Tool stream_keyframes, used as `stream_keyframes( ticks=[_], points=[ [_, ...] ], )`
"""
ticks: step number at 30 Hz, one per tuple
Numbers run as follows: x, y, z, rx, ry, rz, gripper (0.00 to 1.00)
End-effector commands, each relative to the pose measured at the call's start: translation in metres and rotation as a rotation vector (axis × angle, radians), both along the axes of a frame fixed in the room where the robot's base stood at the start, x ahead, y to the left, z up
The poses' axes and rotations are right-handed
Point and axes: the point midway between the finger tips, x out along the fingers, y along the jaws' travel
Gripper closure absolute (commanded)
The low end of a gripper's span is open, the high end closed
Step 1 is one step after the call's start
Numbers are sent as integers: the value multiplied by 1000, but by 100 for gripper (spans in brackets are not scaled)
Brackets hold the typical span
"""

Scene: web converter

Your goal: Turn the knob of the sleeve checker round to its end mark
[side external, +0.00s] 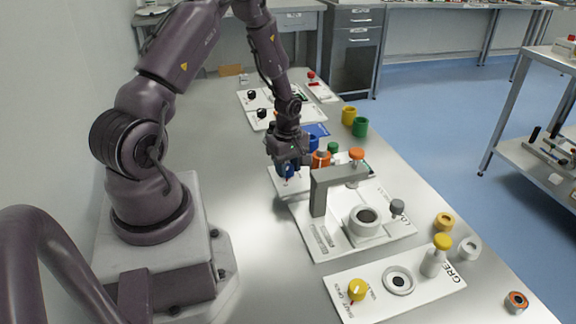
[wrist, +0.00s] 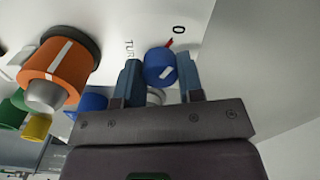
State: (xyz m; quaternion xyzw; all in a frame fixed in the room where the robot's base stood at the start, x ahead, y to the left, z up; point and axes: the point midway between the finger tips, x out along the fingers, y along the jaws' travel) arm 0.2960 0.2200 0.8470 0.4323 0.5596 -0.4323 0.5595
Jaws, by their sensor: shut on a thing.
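The blue knob (wrist: 160,67) sits on a white panel (wrist: 118,22) between my two fingers in the wrist view. My gripper (wrist: 160,80) is shut on it. A short white line shows on the knob's near face, toward its lower right. A red mark (wrist: 169,44) is on the panel just above the knob, near a printed "0". Part of a printed word shows left of the knob. In the side view my gripper (side external: 288,166) is low over the blue-knob panel and hides most of it; a little blue shows at its fingers.
An orange cylinder with a white stripe (wrist: 60,68) stands left of my fingers in the wrist view. A grey arch (side external: 318,193) stands close to my gripper on a neighbouring white plate. A yellow knob (side external: 357,289) is on the front plate. Green and yellow sleeves (side external: 360,127) stand behind.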

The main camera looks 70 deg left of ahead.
Motion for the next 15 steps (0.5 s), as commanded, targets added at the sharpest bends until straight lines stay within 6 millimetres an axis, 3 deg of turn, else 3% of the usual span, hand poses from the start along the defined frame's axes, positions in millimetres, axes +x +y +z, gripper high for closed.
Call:
stream_keyframes(
  ticks=[8, 15],
  points=[
    [0, 0, 0, 0, -1, -94, 89],
    [0, 0, 1, 0, -1, -283, 89]
  ],
)
